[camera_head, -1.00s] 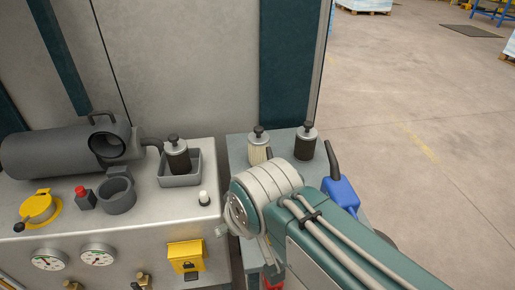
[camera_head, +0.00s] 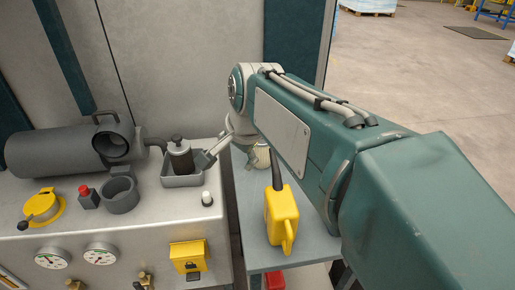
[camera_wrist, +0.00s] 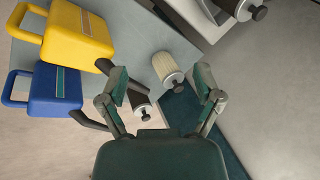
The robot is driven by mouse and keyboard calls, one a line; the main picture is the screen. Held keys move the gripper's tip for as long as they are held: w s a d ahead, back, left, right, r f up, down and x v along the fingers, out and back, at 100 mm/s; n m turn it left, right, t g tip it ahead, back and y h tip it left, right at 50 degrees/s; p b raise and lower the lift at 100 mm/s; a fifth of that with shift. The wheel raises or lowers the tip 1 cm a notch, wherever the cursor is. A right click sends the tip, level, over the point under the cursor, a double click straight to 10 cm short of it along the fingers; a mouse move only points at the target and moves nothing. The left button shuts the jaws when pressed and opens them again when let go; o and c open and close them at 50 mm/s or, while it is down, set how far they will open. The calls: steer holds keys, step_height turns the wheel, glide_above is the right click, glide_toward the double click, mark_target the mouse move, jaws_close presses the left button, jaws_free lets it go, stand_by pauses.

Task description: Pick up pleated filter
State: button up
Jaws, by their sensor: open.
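The pleated filter (camera_wrist: 167,70) is a cream ribbed cylinder with a dark knob, standing on the grey side table (camera_wrist: 125,40). In the head view the filter (camera_head: 262,157) shows only in part behind my arm. My gripper (camera_wrist: 161,84) is open and empty in the wrist view, with its fingers spread to either side of the filter's knob end; I cannot tell the exact gap. In the head view it is mostly hidden by my wrist. A dark filter (camera_wrist: 141,103) stands near the left finger.
A yellow can (camera_head: 281,217) stands at the table's front, with a blue can (camera_wrist: 52,86) beside it in the wrist view. Another dark filter (camera_head: 180,157) sits in a grey tray (camera_head: 182,182) on the machine. The tall machine wall (camera_head: 190,60) rises behind.

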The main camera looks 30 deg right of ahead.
steer(key=w+d+m, duration=0.9)
steer(key=m, duration=0.2)
steer(key=m+y, duration=0.1)
steer(key=m, duration=0.8)
glide_above(262, 147)
steer(key=s+d, duration=0.1)
steer(key=d, duration=0.2)
step_height(262, 147, down, 2)
steer(key=x, duration=1.1)
steer(key=shift+s+a, duration=0.15)
steer(key=shift+s, duration=0.1)
jaws_close()
